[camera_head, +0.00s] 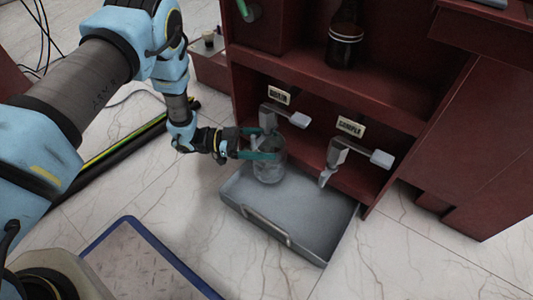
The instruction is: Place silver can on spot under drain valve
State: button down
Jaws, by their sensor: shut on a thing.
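The silver can (269,168) is at the left end of the grey tray (288,215), upright or nearly so, below the left valve (270,116). My gripper (263,144) comes in from the left with its teal fingers shut on the can near its top. The left valve has a pale lever and hangs just above the can; its outlet is partly hidden by the can and fingers. I cannot tell whether the can's base touches the tray. A second valve (336,155) with a pale lever hangs over the tray's right part.
Labels (279,96) above the valves are too small to read surely. The dark red cabinet (400,90) closes off the back. A dark bottle (344,45) stands on its shelf. A blue-edged platform (145,265) is at front left. The tray's middle and right are empty.

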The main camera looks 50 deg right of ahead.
notch_tip(320, 180, down, 3)
jog(key=shift+s+f+b, duration=0.1)
jog(key=shift+b, duration=0.55)
jog(key=shift+r, duration=0.2)
jog(key=shift+f, duration=0.1)
grip_release()
jog(key=shift+f, duration=0.1)
jog(key=shift+a+r, duration=0.15)
jog(key=shift+r, duration=0.1)
jog(key=p+v, duration=0.5)
jog(key=v, duration=0.7)
